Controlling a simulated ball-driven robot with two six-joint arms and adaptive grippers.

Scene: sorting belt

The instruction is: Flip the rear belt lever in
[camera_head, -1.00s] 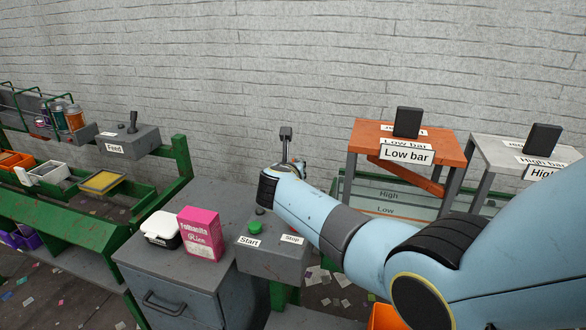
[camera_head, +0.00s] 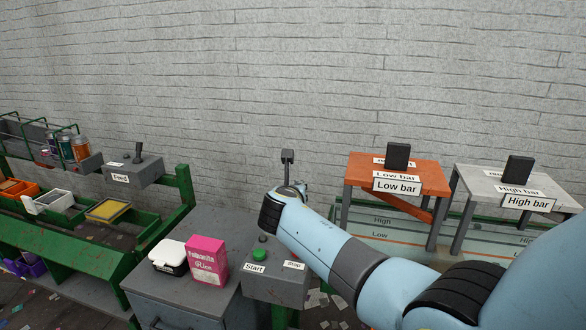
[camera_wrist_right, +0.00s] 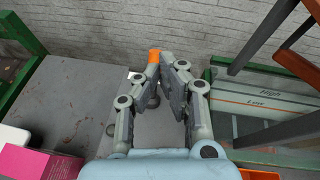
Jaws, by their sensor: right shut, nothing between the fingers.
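A grey upright lever-like piece with a wide dark top (camera_head: 287,157) shows just beyond my right wrist in the head view; its base is hidden by my arm. Another dark lever (camera_head: 138,152) stands on the grey box labelled Feed (camera_head: 133,172) at the left, well away from my arm. My right gripper (camera_wrist_right: 161,62) is shut and empty, its fingertips close together in the wrist view. In the head view my wrist hides most of the gripper. My left gripper is out of view.
A Start/Stop box (camera_head: 275,285) with a green button sits below my right forearm. A pink rice box (camera_head: 207,262) and a white container (camera_head: 169,257) stand on the grey cabinet (camera_head: 175,293). Orange (camera_head: 425,177) and grey (camera_head: 482,183) bar stands are at right, before the brick wall.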

